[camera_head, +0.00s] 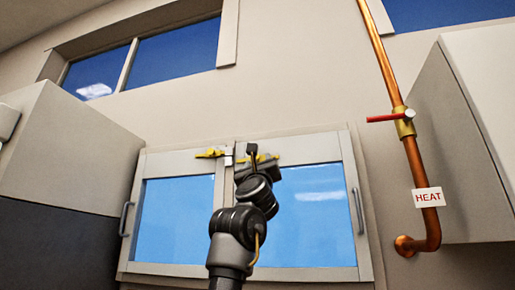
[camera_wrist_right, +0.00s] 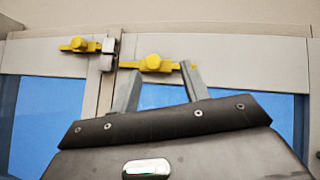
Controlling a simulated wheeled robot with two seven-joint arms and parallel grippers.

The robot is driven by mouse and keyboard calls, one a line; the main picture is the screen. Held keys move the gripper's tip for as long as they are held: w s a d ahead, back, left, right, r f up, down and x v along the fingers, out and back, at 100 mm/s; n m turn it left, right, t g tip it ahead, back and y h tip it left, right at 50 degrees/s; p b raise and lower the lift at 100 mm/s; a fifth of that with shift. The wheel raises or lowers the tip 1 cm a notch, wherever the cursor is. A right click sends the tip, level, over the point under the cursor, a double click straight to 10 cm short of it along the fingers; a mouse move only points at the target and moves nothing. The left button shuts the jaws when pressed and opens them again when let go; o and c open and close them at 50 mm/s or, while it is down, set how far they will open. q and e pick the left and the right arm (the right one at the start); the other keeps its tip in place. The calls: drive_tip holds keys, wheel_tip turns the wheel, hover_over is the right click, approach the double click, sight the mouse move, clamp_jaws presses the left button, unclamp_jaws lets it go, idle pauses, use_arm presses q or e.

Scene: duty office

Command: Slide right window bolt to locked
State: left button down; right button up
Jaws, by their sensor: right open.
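The right window bolt (camera_wrist_right: 152,64) is a yellow bar with a round knob, on the top rail of the right window sash. In the head view this bolt (camera_head: 267,157) shows partly behind my right gripper (camera_head: 260,160). In the right wrist view my right gripper (camera_wrist_right: 160,72) is open, with one finger on each side of the knob. I cannot tell whether either finger touches the bolt. A grey metal catch (camera_wrist_right: 108,47) sits at the middle post, left of the bolt. Whether the bolt's end enters it is unclear. My left gripper is out of view.
A second yellow bolt (camera_head: 210,153) is on the left sash, its right end at the catch. Cabinets flank the window at left (camera_head: 80,145) and right (camera_head: 440,140). A copper pipe (camera_head: 388,70) with a red-handled valve (camera_head: 403,122) and HEAT tag (camera_head: 428,197) runs at right.

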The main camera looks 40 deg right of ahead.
drive_tip(key=w+d+r+p, duration=0.1)
drive_tip(key=w+r+p, duration=0.1)
drive_tip(key=w, duration=0.1)
drive_tip(key=w+d+r+p, duration=0.1)
drive_tip(key=shift+w+d, duration=0.15)
drive_tip(key=shift+d, duration=0.15)
drive_tip(key=shift+w+f, duration=0.1)
drive_tip(key=shift+w, duration=0.1)
drive_tip(key=shift+c, duration=1.9)
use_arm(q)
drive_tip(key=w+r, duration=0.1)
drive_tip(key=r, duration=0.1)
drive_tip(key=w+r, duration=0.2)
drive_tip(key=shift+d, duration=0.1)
use_arm(e)
drive_tip(key=shift+s, duration=0.2)
clamp_jaws()
